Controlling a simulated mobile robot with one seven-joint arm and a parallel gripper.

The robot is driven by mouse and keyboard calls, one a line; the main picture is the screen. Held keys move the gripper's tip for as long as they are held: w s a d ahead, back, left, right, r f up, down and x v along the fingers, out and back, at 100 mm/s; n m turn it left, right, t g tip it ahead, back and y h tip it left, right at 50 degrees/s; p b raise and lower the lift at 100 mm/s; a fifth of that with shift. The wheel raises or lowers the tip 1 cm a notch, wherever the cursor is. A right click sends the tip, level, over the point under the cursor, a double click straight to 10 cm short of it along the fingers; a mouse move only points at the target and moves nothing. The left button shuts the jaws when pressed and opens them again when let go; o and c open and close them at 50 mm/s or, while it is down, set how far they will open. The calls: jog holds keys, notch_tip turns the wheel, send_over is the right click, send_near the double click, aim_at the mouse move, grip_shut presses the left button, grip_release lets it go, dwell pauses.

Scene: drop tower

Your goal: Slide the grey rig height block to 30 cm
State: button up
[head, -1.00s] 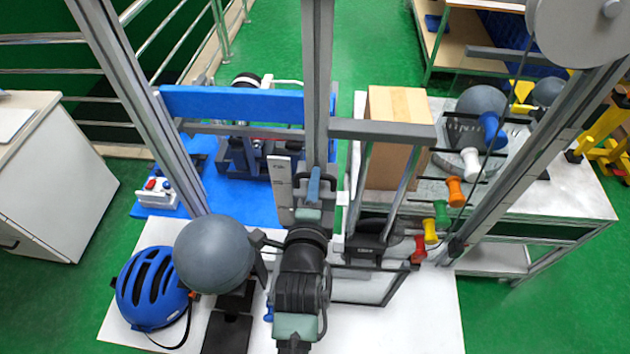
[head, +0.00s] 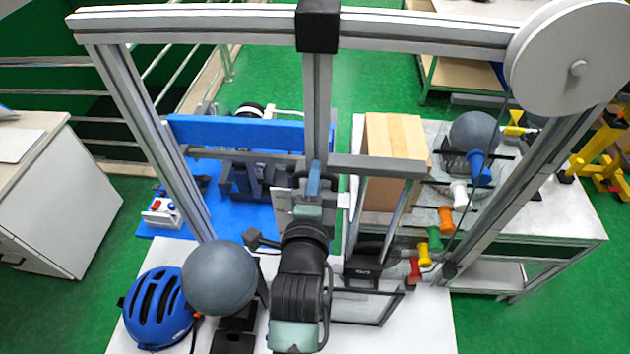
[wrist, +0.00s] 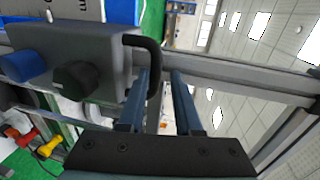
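The grey height block (wrist: 75,50) fills the upper left of the wrist view. In the head view my gripper (head: 314,182) is at the rig's central upright (head: 317,110), and my wrist hides much of the block. No scale reading is legible.
The rig frame has a top beam (head: 200,22) and a white pulley wheel (head: 570,60) at right. A grey ball (head: 219,277) and a blue helmet (head: 158,308) are at lower left. A cardboard box (head: 392,160) and coloured spools (head: 434,238) are at right.

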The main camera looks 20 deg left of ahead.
jog(key=shift+o, duration=1)
jog(key=shift+f, duration=0.1)
jog(key=shift+s+f, duration=0.1)
jog(key=shift+s+d, duration=0.1)
jog(key=shift+s, duration=0.15)
jog(key=b+v, duration=0.4)
jog(key=v, duration=0.8)
jog(key=shift+r+b, duration=0.2)
jog(key=shift+b, duration=0.1)
jog(key=shift+s, duration=0.1)
